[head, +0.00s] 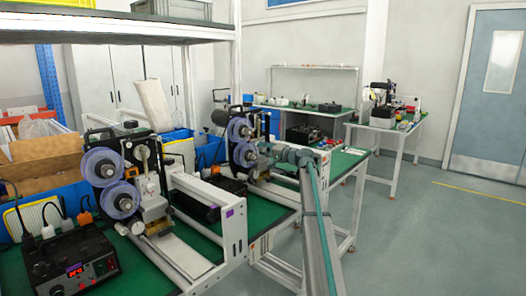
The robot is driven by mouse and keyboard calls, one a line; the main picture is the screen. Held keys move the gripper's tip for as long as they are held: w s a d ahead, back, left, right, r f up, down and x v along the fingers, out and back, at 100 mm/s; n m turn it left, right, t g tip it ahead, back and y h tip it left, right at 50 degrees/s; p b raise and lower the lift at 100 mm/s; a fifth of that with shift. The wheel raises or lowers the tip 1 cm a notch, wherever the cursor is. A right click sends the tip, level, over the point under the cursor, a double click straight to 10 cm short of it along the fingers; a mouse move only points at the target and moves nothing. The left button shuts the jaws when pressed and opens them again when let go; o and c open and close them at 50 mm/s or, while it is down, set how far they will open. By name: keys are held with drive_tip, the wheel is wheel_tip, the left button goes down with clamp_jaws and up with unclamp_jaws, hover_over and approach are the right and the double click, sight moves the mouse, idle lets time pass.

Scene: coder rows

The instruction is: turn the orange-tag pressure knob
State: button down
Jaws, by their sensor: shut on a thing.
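Two coders with purple reels stand in a row on green-topped benches. The near coder (118,185) is at left, and the far coder (243,140) is near the middle. My gripper (264,159) is at the right side of the far coder, at the end of my grey arm that reaches in from the right. It is shut on a small part there, which I take to be the pressure knob. The jaws hide most of that knob. Its orange tag is too small to make out, and I cannot tell how far the knob is turned.
A black control box (70,262) with a red display stands at front left. White rail frames (235,232) stick out from the coders towards the aisle. A shelf (110,32) hangs above the left bench. The grey floor (430,240) at right is clear.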

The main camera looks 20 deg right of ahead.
drive_tip(key=c, duration=0.8)
unclamp_jaws()
drive_tip(key=v, duration=1.2)
drive_tip(key=shift+d, duration=0.1)
